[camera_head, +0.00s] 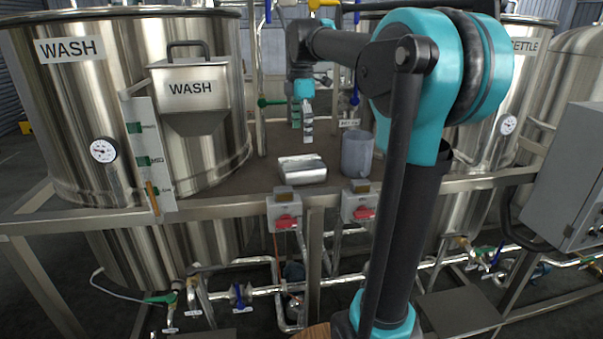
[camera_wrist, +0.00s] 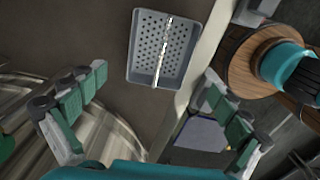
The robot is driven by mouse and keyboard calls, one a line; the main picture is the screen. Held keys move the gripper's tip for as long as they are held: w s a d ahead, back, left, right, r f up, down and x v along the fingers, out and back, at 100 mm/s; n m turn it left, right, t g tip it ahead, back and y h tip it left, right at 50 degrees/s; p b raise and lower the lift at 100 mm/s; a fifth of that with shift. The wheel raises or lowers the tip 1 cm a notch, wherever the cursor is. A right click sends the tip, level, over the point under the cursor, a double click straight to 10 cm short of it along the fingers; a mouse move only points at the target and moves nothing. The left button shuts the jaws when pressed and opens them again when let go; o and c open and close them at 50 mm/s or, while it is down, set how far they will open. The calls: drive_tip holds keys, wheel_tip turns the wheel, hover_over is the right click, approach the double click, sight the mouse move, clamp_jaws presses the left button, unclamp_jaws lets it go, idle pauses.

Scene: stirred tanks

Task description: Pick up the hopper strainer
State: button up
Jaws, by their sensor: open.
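The hopper strainer appears to be the grey rectangular tray (camera_wrist: 136,55) with a perforated floor in the wrist view. A shiny bar runs lengthwise over it. In the head view it seems to be the silvery, box-like piece (camera_head: 302,170) on the brown tabletop near the front edge; its holes do not show there. My gripper (camera_wrist: 156,80) is open and empty, with its green-padded fingers spread apart and the strainer beyond the fingertips. In the head view my gripper (camera_head: 303,122) hangs above the tabletop, above the silvery piece and apart from it.
A grey translucent jug (camera_head: 357,155) stands right of the strainer. The WASH hopper (camera_head: 192,92) hangs on the steel WASH tank (camera_head: 75,130) at left. The KETTLE tank (camera_head: 510,110) is at right. Red-switched boxes (camera_head: 285,212) sit below the front rail.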

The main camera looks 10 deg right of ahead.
sight(302, 163)
wheel_tip(302, 163, down, 10)
drive_tip(key=shift+f, duration=0.1)
idle(0.4)
drive_tip(key=c, duration=0.7)
